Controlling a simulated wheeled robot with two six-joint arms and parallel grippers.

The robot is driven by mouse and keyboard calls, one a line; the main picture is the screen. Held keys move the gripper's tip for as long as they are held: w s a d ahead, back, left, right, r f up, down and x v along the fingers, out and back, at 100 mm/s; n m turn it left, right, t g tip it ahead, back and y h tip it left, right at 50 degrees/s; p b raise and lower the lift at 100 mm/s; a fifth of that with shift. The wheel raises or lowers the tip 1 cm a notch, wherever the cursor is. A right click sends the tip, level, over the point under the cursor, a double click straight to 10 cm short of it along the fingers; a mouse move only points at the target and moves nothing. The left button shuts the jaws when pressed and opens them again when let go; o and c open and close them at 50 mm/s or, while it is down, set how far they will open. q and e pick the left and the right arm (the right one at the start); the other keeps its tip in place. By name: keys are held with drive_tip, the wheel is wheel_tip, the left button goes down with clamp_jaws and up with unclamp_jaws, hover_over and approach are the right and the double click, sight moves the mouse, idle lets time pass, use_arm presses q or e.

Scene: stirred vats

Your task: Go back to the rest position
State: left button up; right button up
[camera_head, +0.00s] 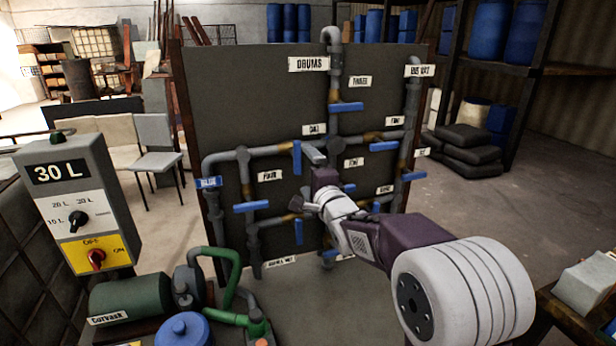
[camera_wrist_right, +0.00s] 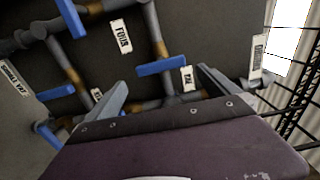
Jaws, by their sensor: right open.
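My right arm reaches in from the lower right of the head view toward a dark pipe panel (camera_head: 270,95). Its right gripper (camera_head: 304,178) is in front of the middle of the panel, among the pipes and blue valve handles. In the right wrist view the right gripper (camera_wrist_right: 160,84) has its two grey fingers spread wide apart, with nothing held between them. A blue handle (camera_wrist_right: 161,67) shows beyond the gap between the fingers. I cannot tell whether a finger touches a pipe. My left gripper is in neither view.
A control box (camera_head: 72,200) marked 30 L stands at the left. A green pump motor (camera_head: 130,300), green hose (camera_head: 228,268) and blue-topped vessel (camera_head: 182,329) are at the lower left. A table with a pale block (camera_head: 590,285) is at the lower right.

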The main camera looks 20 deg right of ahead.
drive_tip(key=s+a+f+n+g, duration=0.1)
drive_tip(key=s+f+n+g, duration=0.25)
drive_tip(key=s+f, duration=0.55)
drive_tip(key=s+a+f+n+g, duration=0.1)
drive_tip(key=s+f+n+g, duration=0.3)
drive_tip(key=f, duration=0.9)
drive_tip(key=s+f+n+g, duration=0.4)
drive_tip(key=s+n, duration=0.1)
drive_tip(key=s, duration=0.4)
drive_tip(key=s+f+n+g, duration=0.5)
drive_tip(key=s, duration=0.4)
drive_tip(key=shift+s+a+f, duration=0.2)
drive_tip(key=shift+s+f, duration=0.05)
drive_tip(key=shift+s, duration=0.1)
